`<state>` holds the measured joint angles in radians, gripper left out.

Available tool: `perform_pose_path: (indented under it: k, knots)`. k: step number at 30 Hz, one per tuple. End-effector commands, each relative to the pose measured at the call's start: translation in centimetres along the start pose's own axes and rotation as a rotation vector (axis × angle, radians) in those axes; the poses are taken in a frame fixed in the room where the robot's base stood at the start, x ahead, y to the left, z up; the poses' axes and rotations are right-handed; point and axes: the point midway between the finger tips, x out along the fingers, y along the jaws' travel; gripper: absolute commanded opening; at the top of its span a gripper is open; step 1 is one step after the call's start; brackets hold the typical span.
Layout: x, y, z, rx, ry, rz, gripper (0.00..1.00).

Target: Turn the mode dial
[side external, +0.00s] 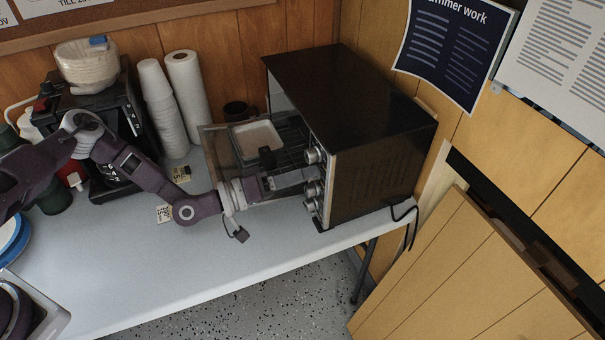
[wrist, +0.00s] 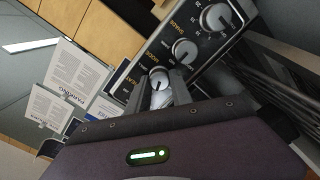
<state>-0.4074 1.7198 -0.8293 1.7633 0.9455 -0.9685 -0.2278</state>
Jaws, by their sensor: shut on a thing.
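The toaster oven (side external: 385,150) stands on the table with a column of silver dials on its front panel. My gripper (side external: 302,177) reaches it from the left in the side external view. In the wrist view my gripper (wrist: 164,88) has its two fingers closed around a silver dial with a white pointer line, the mode dial (wrist: 159,75); a label reading "MODE" shows just above it. Its lower part is hidden by the fingers. Two more dials, the middle one (wrist: 186,51) and the upper one (wrist: 215,17), are free.
The oven's glass door (side external: 222,150) is open, close beside my gripper, with a pale tray (side external: 256,136) at the opening. A coffee machine (side external: 105,125), stacked cups (side external: 163,110) and a paper roll (side external: 188,85) stand behind my arm. The front of the table (side external: 120,270) is clear.

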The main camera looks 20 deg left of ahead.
Motion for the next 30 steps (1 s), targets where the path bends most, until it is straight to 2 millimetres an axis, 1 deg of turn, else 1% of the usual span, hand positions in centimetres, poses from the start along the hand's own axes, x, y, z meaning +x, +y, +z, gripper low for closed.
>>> perform_pose_path:
  k: [17,18,20,21,28,30]
  knots:
    - [-0.02,-0.04,0.03,-0.027,-0.001,0.000,0.00]
    - [-0.02,-0.04,0.04,-0.026,-0.001,-0.001,0.34]
    - [-0.02,-0.03,0.03,-0.026,-0.001,0.000,0.46]
    - [-0.02,-0.03,0.03,-0.026,-0.001,0.000,0.48]
    - [-0.02,-0.02,0.02,-0.026,0.000,0.000,0.48]
    - [-0.32,-0.04,0.00,-0.026,0.000,0.000,0.48]
